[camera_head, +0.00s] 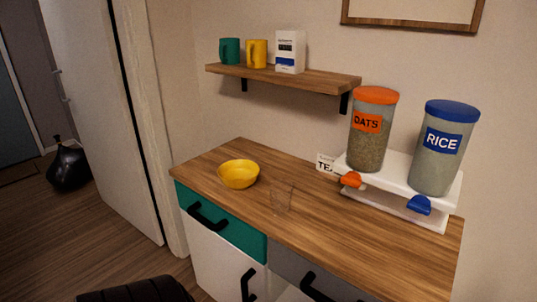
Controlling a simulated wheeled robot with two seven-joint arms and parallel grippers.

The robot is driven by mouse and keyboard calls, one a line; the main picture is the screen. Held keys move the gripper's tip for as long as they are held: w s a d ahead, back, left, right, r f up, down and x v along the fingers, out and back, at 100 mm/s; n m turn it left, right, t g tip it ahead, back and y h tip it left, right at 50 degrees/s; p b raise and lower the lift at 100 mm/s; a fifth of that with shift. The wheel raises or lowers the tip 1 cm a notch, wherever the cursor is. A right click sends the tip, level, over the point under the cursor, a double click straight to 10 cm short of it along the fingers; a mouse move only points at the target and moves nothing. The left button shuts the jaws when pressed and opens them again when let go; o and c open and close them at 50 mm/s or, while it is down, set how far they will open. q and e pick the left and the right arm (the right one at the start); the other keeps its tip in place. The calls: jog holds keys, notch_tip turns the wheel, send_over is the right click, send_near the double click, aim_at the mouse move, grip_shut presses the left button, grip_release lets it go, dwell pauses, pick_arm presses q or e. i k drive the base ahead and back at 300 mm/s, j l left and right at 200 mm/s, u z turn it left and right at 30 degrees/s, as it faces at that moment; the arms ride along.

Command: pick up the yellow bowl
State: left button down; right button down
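The yellow bowl (238,178) stands upright on the wooden counter (330,235), toward its left end and close to the front edge above the green drawer. It looks empty. Neither of my grippers shows in the head view.
A white dispenser stand (449,203) holds oats (368,145) and rice (440,165) containers at the right. A wall shelf (283,80) with a green mug, a yellow mug and a white package hangs above. Black handles stick out in front.

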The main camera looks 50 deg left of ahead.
aim_at(237, 175)
jog(key=u, duration=1.95)
jog(key=i+j+z, duration=0.35)
jog(key=i+j, duration=0.2)
jog(key=j, duration=0.25)
jog(key=i+j+z, duration=0.2)
jog(key=j, duration=0.2)
